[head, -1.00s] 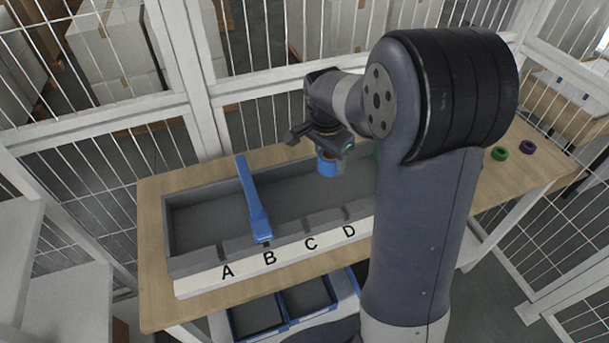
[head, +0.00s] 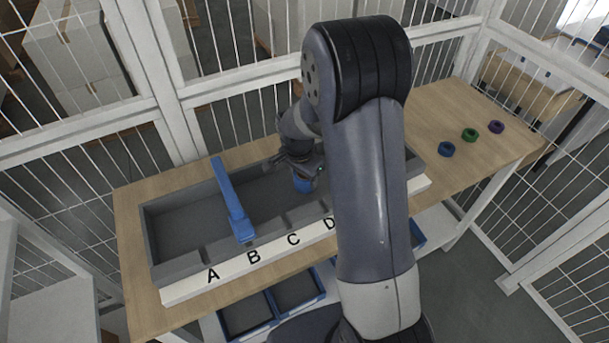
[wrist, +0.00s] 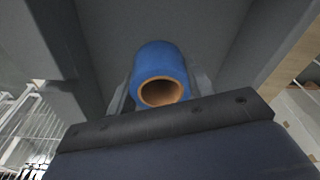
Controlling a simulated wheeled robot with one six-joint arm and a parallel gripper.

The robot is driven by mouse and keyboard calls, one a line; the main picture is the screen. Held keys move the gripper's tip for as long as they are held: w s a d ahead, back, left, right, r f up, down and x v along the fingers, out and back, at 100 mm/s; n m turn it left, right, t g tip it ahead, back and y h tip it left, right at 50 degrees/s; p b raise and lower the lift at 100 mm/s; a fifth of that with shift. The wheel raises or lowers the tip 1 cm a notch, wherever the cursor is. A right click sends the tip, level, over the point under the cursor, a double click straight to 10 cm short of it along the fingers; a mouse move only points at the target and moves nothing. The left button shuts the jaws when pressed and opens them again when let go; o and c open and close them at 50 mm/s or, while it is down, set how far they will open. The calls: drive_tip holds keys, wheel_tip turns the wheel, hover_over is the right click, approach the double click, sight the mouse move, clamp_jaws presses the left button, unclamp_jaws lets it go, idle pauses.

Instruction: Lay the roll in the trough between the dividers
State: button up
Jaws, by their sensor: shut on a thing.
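The roll is a blue cylinder with an orange-brown hollow core; it shows in the wrist view (wrist: 160,70) and in the head view (head: 303,184). My gripper (head: 305,168) is shut on the roll and holds it over the grey trough (head: 185,215). I cannot tell whether the roll touches the trough floor. One blue divider (head: 231,200) lies across the trough at the mark B. Any divider farther right is hidden behind my arm. A white strip on the front carries the letters A, B, C and D.
The trough stands on a wooden bench (head: 130,230). A blue ring (head: 446,149), a green ring (head: 469,134) and a purple ring (head: 496,127) lie on its right part. Blue bins (head: 245,313) sit below. White mesh fencing stands behind.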

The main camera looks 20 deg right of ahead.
drive_tip(key=shift+f+b, duration=0.4)
drive_tip(key=shift+b, duration=0.05)
drive_tip(key=o, duration=1)
drive_tip(key=shift+r, duration=0.1)
drive_tip(key=shift+r, duration=0.1)
drive_tip(key=shift+r+p, duration=0.4)
drive_tip(key=shift+r, duration=0.15)
drive_tip(key=r, duration=0.3)
drive_tip(key=a+r+b, duration=0.1)
drive_tip(key=r, duration=0.3)
drive_tip(key=s+r, duration=0.1)
drive_tip(key=r, duration=0.3)
drive_tip(key=shift+a+r+b, duration=0.1)
drive_tip(key=shift+a+b, duration=0.15)
drive_tip(key=shift+b, duration=0.1)
drive_tip(key=f, duration=0.4)
drive_tip(key=d+f, duration=0.1)
drive_tip(key=f, duration=0.3)
drive_tip(key=w+f+p, duration=0.1)
drive_tip(key=f, duration=0.3)
drive_tip(key=shift+d+f, duration=0.25)
drive_tip(key=shift+f, duration=0.15)
drive_tip(key=shift+r+p, duration=0.4)
drive_tip(key=shift+r, duration=0.05)
